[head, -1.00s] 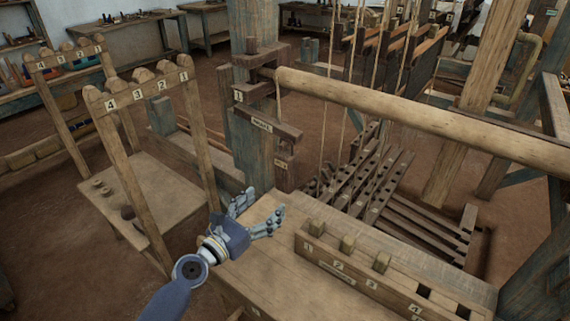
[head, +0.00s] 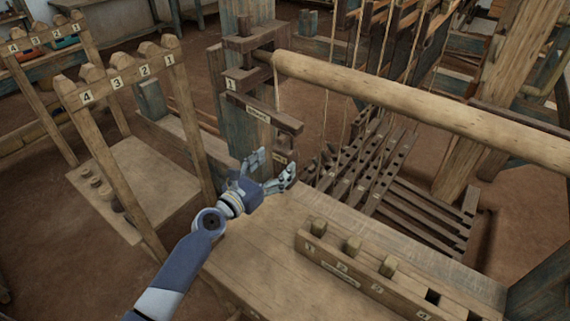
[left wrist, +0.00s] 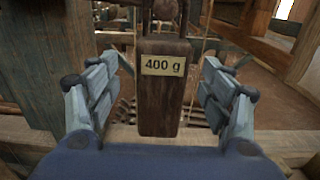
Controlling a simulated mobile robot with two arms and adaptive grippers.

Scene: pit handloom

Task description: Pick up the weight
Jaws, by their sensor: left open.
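The weight (left wrist: 160,100) is a dark brown block with a "400 g" label, upright in the middle of the left wrist view. It also shows in the head view (head: 284,143), under a short wooden arm on the post, partly hidden by my fingers. My left gripper (head: 273,168) is open, its fingers pointing at the weight. In the left wrist view, the fingers of my left gripper (left wrist: 160,92) stand on either side of the weight, with a visible gap on each side. My right gripper is not in view.
A wooden post (head: 250,90) and a long round beam (head: 400,95) stand close by. Below lies a plank bench (head: 270,245) with a numbered peg block (head: 365,270). Slatted treadles (head: 400,190) are behind. A numbered rack (head: 120,100) stands at left.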

